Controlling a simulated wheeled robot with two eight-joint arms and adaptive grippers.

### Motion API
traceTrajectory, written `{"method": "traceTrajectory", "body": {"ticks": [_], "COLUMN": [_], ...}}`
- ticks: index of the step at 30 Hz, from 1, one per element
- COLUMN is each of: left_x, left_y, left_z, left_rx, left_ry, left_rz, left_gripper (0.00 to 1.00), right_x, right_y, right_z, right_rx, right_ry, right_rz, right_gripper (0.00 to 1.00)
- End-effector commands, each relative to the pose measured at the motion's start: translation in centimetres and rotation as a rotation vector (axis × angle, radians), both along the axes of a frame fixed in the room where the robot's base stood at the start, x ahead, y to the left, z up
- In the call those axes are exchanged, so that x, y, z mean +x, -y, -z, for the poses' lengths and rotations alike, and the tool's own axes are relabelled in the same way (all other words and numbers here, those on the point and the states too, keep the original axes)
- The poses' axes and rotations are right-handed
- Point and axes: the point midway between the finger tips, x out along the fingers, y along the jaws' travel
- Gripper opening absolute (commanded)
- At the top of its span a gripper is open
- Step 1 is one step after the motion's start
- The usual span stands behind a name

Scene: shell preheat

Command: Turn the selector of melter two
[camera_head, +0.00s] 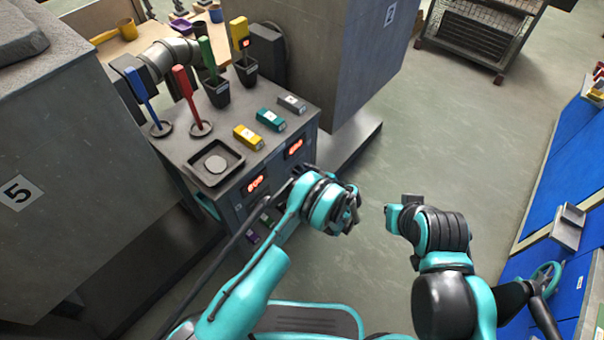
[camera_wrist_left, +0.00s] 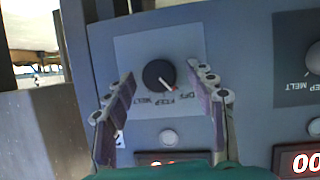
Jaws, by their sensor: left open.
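The selector is a round black knob (camera_wrist_left: 159,75) on a pale plate in the left wrist view. Its white and red pointer is aimed to the lower right, toward printed words that appear upside down. My left gripper (camera_wrist_left: 161,72) is open, with one finger on each side of the knob; contact with it cannot be made out. In the head view my left gripper (camera_head: 299,171) is at the console front (camera_head: 314,130), just below the right red display (camera_head: 294,148), and the knob is hidden there. My right arm shows, but I make out no right gripper fingers.
A second knob (camera_wrist_left: 314,58) sits to the right in the wrist view. The console top holds a square tray (camera_head: 236,152), coloured handles and small blocks (camera_head: 249,137). Machine 5 (camera_head: 60,150) stands left, blue cabinets (camera_head: 545,215) right. The floor between is open.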

Motion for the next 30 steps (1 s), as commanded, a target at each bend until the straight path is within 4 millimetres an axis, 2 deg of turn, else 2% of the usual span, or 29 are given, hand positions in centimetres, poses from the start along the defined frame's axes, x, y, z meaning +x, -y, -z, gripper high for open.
{"method": "traceTrajectory", "body": {"ticks": [5,12,18,22,30], "left_x": [-1.3,-4.5,-6.5,-7.1,-7.3], "left_y": [1.6,5.3,7.4,8.1,8.2], "left_z": [-0.9,-2.9,-4.2,-4.5,-4.6], "left_rx": [0.001,0.0,0.0,0.0,0.0], "left_ry": [0.0,0.0,0.0,0.0,0.0], "left_rz": [0.004,0.004,0.001,0.001,-0.001], "left_gripper": [0.56,0.56,0.56,0.56,0.56], "right_x": [0.0,0.0,0.0,0.0,0.0], "right_y": [0.0,0.0,0.0,0.0,0.0], "right_z": [0.0,0.0,0.0,0.0,0.0], "right_rx": [0.0,0.0,0.0,0.0,0.0], "right_ry": [0.0,0.0,0.0,0.0,0.0], "right_rz": [0.0,0.0,0.0,0.0,0.0], "right_gripper": [0.0,0.0,0.0,0.0,0.0]}}
